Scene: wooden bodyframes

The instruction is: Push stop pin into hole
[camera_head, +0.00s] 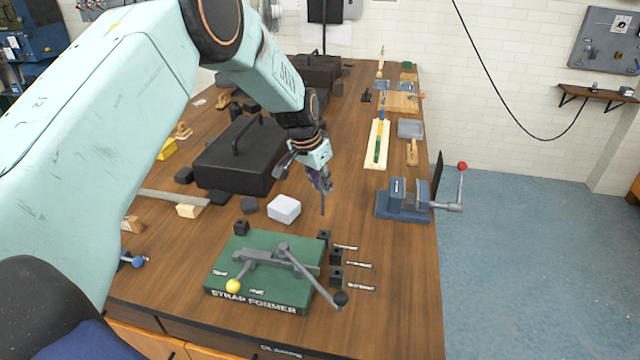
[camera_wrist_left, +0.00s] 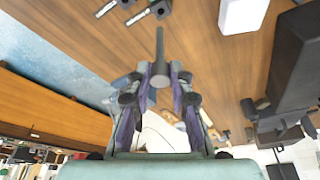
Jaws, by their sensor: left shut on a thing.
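My left gripper (camera_head: 321,182) is shut on a slim grey pin, the stop pin (camera_head: 322,204), which hangs down over the bench. In the left wrist view the pin (camera_wrist_left: 159,50) points away from between the fingertips (camera_wrist_left: 158,80) of the left gripper. The green strap former (camera_head: 215,284) lies on the bench below and to the left, carrying grey levers with a yellow ball and a black ball. The pin is above the bench, apart from the former. I cannot make out the hole. My right gripper is not in view.
A white block (camera_head: 284,209) sits behind the former. Several small black blocks (camera_head: 335,276) with labels lie at its right. A blue vise (camera_head: 402,205) stands near the right edge. A large black case (camera_head: 240,157) is behind, left of the gripper.

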